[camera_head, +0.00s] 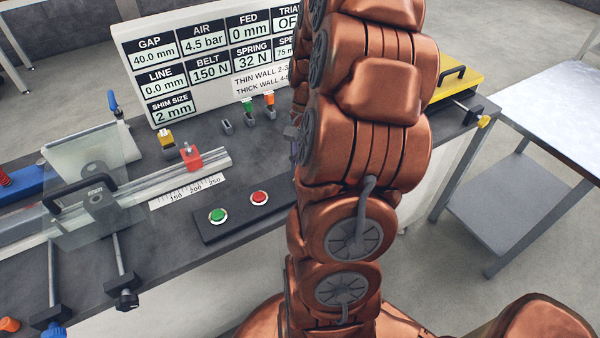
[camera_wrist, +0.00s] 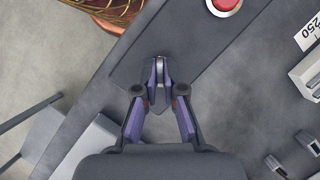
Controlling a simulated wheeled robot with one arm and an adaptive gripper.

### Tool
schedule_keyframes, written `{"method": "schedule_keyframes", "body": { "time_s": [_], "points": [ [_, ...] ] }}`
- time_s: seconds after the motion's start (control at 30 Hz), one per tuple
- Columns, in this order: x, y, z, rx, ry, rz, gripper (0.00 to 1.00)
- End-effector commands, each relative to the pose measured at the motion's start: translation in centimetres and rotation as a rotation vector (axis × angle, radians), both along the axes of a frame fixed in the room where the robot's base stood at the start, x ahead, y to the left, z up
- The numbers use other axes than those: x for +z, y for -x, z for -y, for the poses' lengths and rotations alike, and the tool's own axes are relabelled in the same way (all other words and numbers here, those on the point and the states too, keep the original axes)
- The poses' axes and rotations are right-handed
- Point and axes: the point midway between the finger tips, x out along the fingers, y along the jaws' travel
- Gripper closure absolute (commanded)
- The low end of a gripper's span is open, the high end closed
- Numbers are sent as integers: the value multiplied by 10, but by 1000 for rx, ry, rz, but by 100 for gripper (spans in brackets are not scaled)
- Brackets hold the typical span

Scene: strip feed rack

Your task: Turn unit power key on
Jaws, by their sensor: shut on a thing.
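My gripper (camera_wrist: 159,78) shows in the wrist view, its two purple-grey fingers closed together at the tips. A small pale metal piece, the power key (camera_wrist: 160,62), sits between the fingertips. Most of it is hidden by the fingers, so I cannot tell which way it is turned. It is at the end of the dark button panel (camera_wrist: 195,45). In the head view my arm covers the key and almost all of the gripper. The panel (camera_head: 238,217) shows there to the left of my arm.
The panel carries a green button (camera_head: 217,215) and a red button (camera_head: 259,197), which also shows in the wrist view (camera_wrist: 225,3). A display board (camera_head: 215,62) stands behind, reading FED 0 mm. A guide rail with a red block (camera_head: 190,157) lies left. A metal side table (camera_head: 555,105) stands right.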

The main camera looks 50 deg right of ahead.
Motion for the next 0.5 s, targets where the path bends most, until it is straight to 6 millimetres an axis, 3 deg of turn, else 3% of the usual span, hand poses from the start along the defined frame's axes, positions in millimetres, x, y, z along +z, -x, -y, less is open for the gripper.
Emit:
{"method": "schedule_keyframes", "body": {
  "time_s": [0.5],
  "points": [
    [-3, -2, -2, 486, 0, 1, 100]
  ]
}}
